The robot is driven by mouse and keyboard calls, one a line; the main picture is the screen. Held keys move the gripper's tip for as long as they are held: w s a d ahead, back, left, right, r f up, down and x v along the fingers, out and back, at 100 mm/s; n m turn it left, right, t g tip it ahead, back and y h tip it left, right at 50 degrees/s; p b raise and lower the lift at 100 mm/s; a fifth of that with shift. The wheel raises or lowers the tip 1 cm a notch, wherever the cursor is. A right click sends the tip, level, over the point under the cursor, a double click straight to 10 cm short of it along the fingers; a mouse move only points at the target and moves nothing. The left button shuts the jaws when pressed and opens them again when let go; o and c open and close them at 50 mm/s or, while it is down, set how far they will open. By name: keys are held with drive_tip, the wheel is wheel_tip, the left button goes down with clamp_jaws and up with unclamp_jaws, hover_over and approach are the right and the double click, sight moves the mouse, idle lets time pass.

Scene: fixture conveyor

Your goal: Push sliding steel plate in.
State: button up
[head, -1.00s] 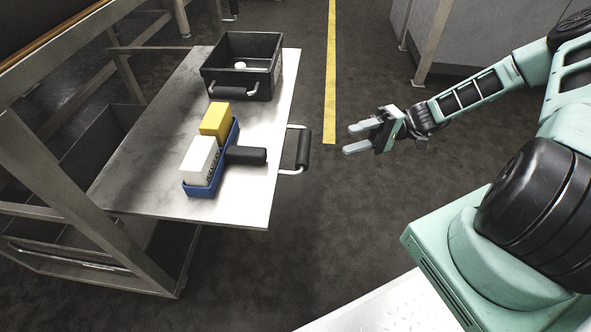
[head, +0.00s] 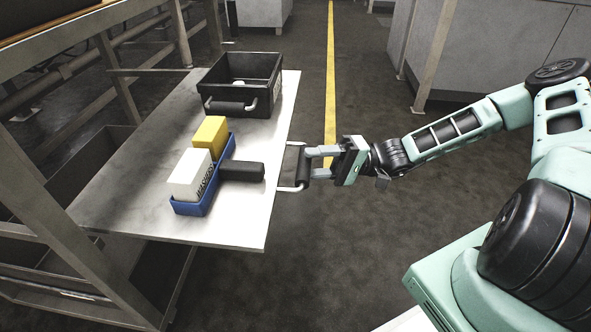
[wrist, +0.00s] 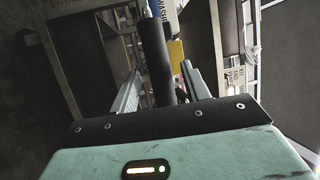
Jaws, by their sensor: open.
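The sliding steel plate (head: 130,205) sticks out of the metal rack on the left. Its black-gripped handle (head: 294,165) is on its right edge. My gripper (head: 318,163) is open, with its fingers level with the handle and pointing left at it. In the head view the fingertips overlap the handle's grip. In the wrist view the black handle grip (wrist: 156,62) shows between the two fingers; I cannot tell whether they touch it.
On the plate stand a black bin (head: 264,100) with a small white item inside, and a blue tray (head: 190,208) holding a white box (head: 189,175) and a yellow box (head: 209,136). The rack's post (head: 50,220) stands at left. The floor right of the plate is clear.

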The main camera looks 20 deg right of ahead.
drive_tip(key=shift+b+x, duration=0.5)
drive_tip(key=shift+x, duration=1.7)
clamp_jaws()
drive_tip(key=p, duration=0.7)
approach(162, 154)
drive_tip(key=x, duration=0.8)
drive_tip(key=shift+s+a, duration=0.15)
drive_tip(key=shift+s, duration=0.2)
drive_tip(key=shift+w+a+r, duration=0.1)
drive_tip(key=shift+w+a, duration=0.3)
drive_tip(key=shift+a, duration=0.2)
unclamp_jaws()
drive_tip(key=shift+a, duration=0.15)
